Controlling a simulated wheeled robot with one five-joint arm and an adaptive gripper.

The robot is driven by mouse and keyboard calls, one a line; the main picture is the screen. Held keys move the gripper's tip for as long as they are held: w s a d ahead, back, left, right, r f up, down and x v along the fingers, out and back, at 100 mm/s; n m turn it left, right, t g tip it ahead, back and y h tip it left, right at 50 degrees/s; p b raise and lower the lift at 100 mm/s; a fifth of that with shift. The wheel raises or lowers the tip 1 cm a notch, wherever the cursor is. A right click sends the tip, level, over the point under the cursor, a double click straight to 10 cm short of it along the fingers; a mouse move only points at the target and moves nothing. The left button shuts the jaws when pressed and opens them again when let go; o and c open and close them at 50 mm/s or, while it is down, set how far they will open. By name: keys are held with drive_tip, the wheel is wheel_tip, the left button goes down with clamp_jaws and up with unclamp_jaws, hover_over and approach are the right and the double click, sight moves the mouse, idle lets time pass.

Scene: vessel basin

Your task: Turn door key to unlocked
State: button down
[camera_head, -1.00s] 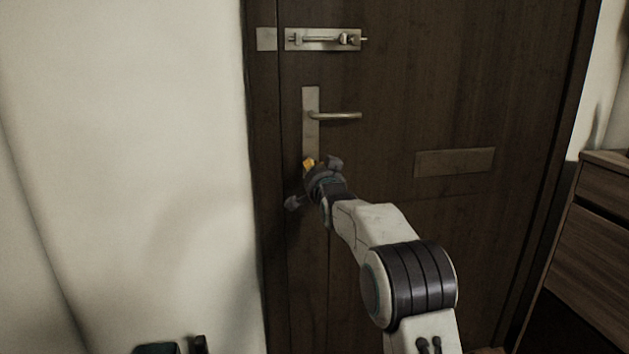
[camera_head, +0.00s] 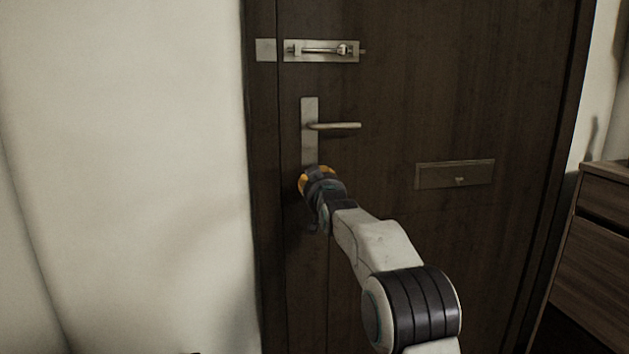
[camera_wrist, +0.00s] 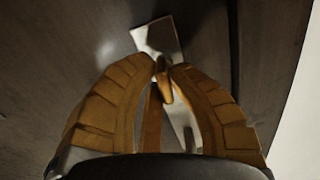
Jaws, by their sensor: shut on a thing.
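A dark wooden door (camera_head: 400,105) fills the middle of the head view. A metal plate (camera_head: 309,130) with a lever handle (camera_head: 340,126) is mounted near its left edge. My gripper (camera_head: 312,178) is at the lower end of this plate. In the wrist view, the two orange fingers of my gripper (camera_wrist: 167,78) are closed together on a small key (camera_wrist: 163,82) in front of the metal plate (camera_wrist: 155,38). The key is mostly hidden between the fingers, so I cannot tell its turn angle. In the head view, my gripper hides the key.
A metal bolt (camera_head: 322,50) is fixed across the door's upper left edge. A letter plate (camera_head: 455,174) sits right of my arm. A wooden drawer unit (camera_head: 600,215) stands at the right. A pale wall (camera_head: 120,150) is at the left.

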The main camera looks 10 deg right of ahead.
drive_tip(key=shift+a+r+n, duration=0.1)
drive_tip(key=shift+r+n, duration=0.05)
drive_tip(key=shift+n, duration=0.35)
drive_tip(key=c, duration=1.2)
unclamp_jaws()
drive_tip(key=shift+s, duration=5.95)
